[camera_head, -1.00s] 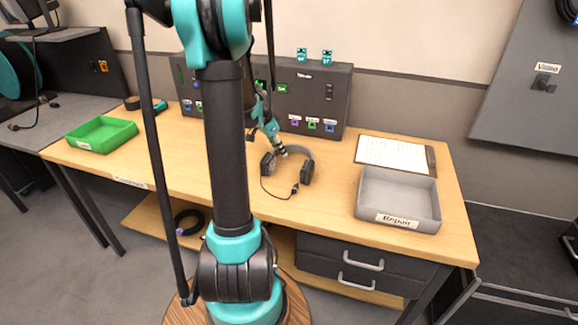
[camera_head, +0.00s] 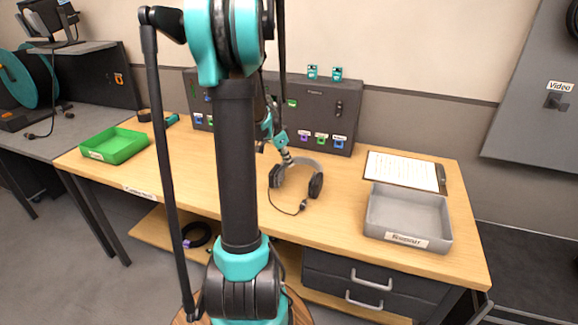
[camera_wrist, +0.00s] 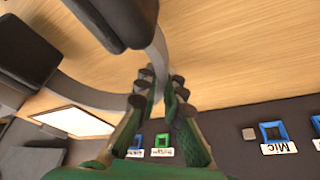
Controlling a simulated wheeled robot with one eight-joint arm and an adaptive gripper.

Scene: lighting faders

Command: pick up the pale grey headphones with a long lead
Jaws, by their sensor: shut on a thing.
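The headphones have a pale grey headband (camera_head: 305,162) and dark ear cups (camera_head: 316,185), and sit at the middle of the wooden bench in the head view. Their dark lead (camera_head: 284,209) curves in front to a plug. My gripper (camera_head: 287,158) is shut on the headband at its upper left. In the wrist view the fingers (camera_wrist: 155,88) close on the grey band (camera_wrist: 85,96), with the dark ear cups (camera_wrist: 118,20) at the upper left. I cannot tell whether the cups touch the bench.
A grey tray labelled Repair (camera_head: 408,238) and a clipboard (camera_head: 402,171) are at the right of the bench. A green tray (camera_head: 114,146) is at the left. A dark panel with coloured sockets (camera_head: 345,105) stands close behind the headphones.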

